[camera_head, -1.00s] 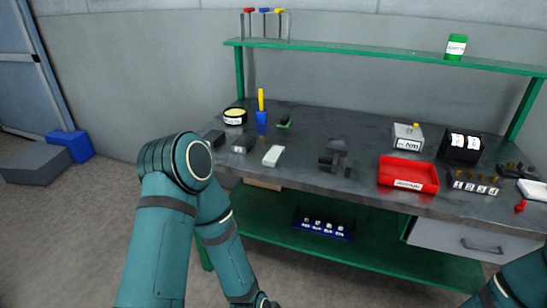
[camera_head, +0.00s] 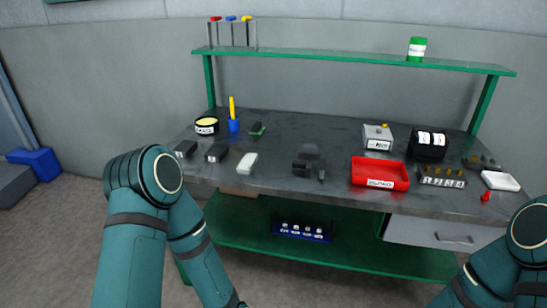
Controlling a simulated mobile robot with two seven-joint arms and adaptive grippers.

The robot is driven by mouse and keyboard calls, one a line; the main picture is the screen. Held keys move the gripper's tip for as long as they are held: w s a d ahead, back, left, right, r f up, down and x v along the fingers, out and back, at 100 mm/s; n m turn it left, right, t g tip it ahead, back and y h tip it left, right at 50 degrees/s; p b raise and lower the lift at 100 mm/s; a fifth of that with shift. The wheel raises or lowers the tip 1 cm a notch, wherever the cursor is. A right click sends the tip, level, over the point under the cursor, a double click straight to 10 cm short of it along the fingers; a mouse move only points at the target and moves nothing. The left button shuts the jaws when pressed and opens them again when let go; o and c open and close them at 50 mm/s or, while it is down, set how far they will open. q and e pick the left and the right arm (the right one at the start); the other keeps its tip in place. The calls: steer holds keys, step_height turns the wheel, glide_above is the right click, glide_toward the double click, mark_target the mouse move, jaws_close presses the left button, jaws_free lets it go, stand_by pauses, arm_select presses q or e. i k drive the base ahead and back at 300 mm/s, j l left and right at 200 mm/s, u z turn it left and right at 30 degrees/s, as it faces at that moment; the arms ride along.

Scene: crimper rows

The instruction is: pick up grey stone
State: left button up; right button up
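Three small blocks lie in a row at the left front of the dark bench top. One is a pale grey block (camera_head: 247,163), and to its left are a dark grey block (camera_head: 216,153) and another dark block (camera_head: 185,149) with light marks on their front ends. I cannot tell for sure which of these is the grey stone. My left arm hangs in front of the bench at the left, and its gripper is below the picture edge. My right arm shows at the lower right, and its gripper is out of the picture.
The bench (camera_head: 340,187) also holds a red tray (camera_head: 379,170), a dark tool (camera_head: 309,164), a round tin (camera_head: 207,126), a blue holder (camera_head: 234,125) and a labelled box (camera_head: 378,137). A green shelf (camera_head: 350,58) runs above.

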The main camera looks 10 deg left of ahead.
mark_target(245, 166)
steer(key=j+z, duration=0.2)
steer(key=z, duration=0.25)
steer(key=i+j+z, duration=0.1)
steer(key=z, duration=0.4)
steer(key=j+z, duration=0.25)
steer(key=j, duration=0.25)
steer(key=k+j+z, duration=0.25)
steer(key=j, duration=0.25)
steer(key=j+z, duration=0.1)
steer(key=j, duration=0.4)
steer(key=k+j+z, duration=0.1)
steer(key=j, duration=0.4)
